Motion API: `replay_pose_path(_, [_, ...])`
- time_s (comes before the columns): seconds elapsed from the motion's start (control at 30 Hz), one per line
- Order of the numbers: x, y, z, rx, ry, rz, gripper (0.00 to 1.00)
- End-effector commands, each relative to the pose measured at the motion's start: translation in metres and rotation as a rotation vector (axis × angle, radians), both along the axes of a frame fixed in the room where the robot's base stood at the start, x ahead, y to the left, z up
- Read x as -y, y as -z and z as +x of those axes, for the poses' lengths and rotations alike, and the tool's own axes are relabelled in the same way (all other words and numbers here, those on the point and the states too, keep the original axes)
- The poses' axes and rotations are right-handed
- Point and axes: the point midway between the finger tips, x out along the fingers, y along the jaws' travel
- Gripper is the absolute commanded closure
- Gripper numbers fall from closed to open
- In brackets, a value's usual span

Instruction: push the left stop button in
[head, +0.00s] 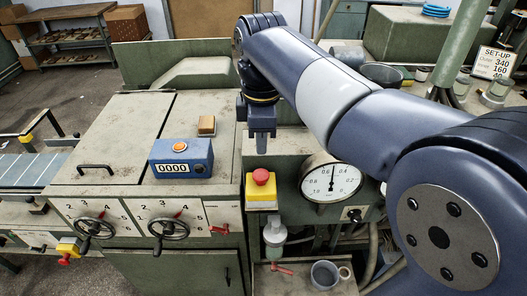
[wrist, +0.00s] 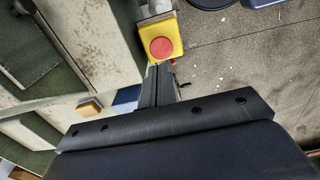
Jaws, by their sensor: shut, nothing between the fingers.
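A red mushroom stop button (head: 261,177) sits on top of a yellow box (head: 261,196) at the front of the green machine, left of the round gauge. In the wrist view the same red button (wrist: 161,48) shows just beyond my fingertips. My gripper (head: 262,150) is shut and empty, pointing down above this button with a gap between. Its fingers (wrist: 158,70) also show in the wrist view. A second yellow box (head: 68,246) with a red part (head: 64,261) is at the lower left, by the handwheels, far from my gripper.
A blue counter box (head: 181,160) with an orange button and a small wooden block (head: 206,125) stand on the machine top to the left. The white gauge (head: 331,178) is close on the right. A grey mug (head: 325,274) sits lower down.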

Motion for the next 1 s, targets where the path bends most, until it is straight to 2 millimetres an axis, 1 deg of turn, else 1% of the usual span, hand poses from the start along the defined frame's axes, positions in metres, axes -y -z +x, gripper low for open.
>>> replay_pose_path(0.1, [0.000,-0.026,0.001,0.004,0.000,0.001,1.00])
replay_pose_path(0.2, [0.000,-0.044,0.001,0.003,0.000,0.001,1.00])
replay_pose_path(0.3, [0.000,-0.057,0.001,0.002,0.000,0.001,1.00])
replay_pose_path(0.4, [0.000,-0.066,0.000,0.001,-0.001,0.000,1.00])
replay_pose_path(0.6, [0.000,-0.072,0.000,0.000,-0.001,0.000,1.00])
replay_pose_path(0.87, [0.000,-0.071,0.000,0.001,-0.001,0.000,1.00])
replay_pose_path(1.0, [0.000,-0.066,0.000,-0.001,-0.001,0.000,1.00])
